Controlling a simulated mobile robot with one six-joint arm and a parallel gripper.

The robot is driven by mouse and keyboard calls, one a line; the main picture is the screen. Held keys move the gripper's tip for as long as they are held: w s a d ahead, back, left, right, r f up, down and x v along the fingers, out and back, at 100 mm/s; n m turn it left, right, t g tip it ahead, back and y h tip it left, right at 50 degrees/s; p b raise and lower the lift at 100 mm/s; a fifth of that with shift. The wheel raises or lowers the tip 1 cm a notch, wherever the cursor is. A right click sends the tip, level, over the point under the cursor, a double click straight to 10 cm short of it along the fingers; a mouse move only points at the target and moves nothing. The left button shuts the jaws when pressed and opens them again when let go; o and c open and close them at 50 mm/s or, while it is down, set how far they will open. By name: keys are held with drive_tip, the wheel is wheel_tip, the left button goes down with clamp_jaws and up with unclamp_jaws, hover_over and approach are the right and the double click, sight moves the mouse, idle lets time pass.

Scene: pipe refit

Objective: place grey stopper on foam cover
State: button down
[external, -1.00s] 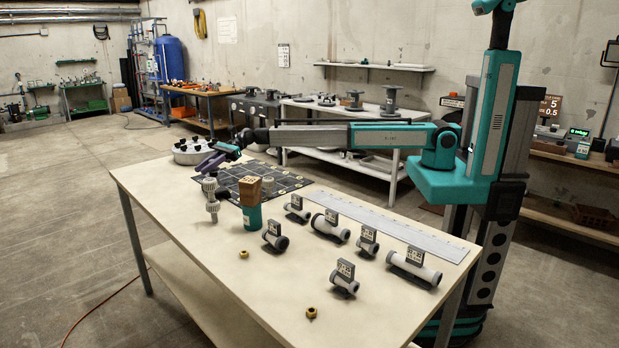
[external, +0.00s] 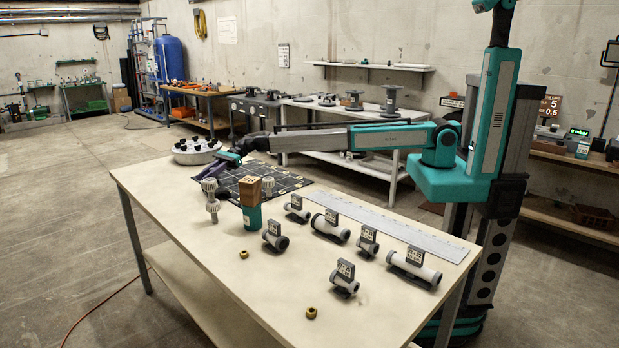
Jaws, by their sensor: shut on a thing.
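My gripper (external: 207,175), with purple fingers, is at the far left part of the workbench. In the picture it appears just above the top of a standing light grey pipe fitting (external: 212,206). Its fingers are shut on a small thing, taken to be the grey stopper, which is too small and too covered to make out. A dark gridded mat (external: 290,181) with small pale rings lies just right of the gripper. I cannot tell for sure which thing is the foam cover.
A wooden block on a green base (external: 252,218) and a short pale cylinder (external: 267,184) stand near the mat. Several tagged grey pipe pieces (external: 330,229), brass fittings (external: 311,312) and a long ruler (external: 400,233) lie rightward. A round white container (external: 195,153) stands behind. The front left is clear.

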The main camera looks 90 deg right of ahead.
drive_tip(key=shift+f, duration=0.1)
drive_tip(key=c, duration=1.5)
unclamp_jaws()
drive_tip(key=b+v, duration=0.1)
drive_tip(key=v, duration=1.1)
drive_tip(key=shift+b, duration=0.4)
